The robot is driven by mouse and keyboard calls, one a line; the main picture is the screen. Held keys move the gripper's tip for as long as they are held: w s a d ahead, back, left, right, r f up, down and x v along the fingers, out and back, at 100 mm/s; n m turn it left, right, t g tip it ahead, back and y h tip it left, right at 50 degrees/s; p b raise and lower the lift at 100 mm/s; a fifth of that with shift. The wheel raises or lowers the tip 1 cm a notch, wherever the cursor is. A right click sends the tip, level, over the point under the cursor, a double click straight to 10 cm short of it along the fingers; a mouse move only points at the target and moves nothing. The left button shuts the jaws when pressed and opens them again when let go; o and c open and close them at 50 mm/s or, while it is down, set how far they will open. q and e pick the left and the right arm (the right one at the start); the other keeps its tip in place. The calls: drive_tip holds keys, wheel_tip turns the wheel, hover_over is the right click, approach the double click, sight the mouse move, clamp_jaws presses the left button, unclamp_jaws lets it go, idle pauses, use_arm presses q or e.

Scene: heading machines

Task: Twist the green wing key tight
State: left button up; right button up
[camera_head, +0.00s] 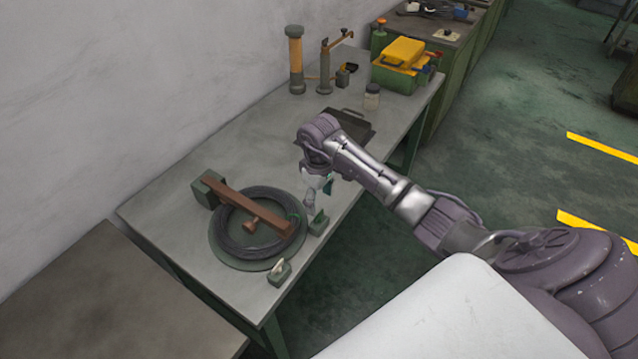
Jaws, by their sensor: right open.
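My right arm reaches in from the right over the workbench. My right gripper (318,200) points down above the bench's front edge, just right of the wire coil (238,240). It is open and small in view. A small teal-green piece (328,186) shows beside its fingers; I cannot tell whether it is the wing key or part of the gripper. A small green block (318,224) sits right below the gripper, partly hidden by its fingers. I cannot make out a wing key on it for certain. My left gripper is not in view.
The coil lies on a round green plate (222,252) under a brown bar (248,207). Another small block (279,273) stands at the front edge. The bench's left end is clear.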

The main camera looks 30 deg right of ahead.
sight(319, 214)
wheel_tip(319, 214, up, 6)
drive_tip(key=shift+r, duration=0.2)
drive_tip(key=shift+a, duration=0.1)
idle(0.4)
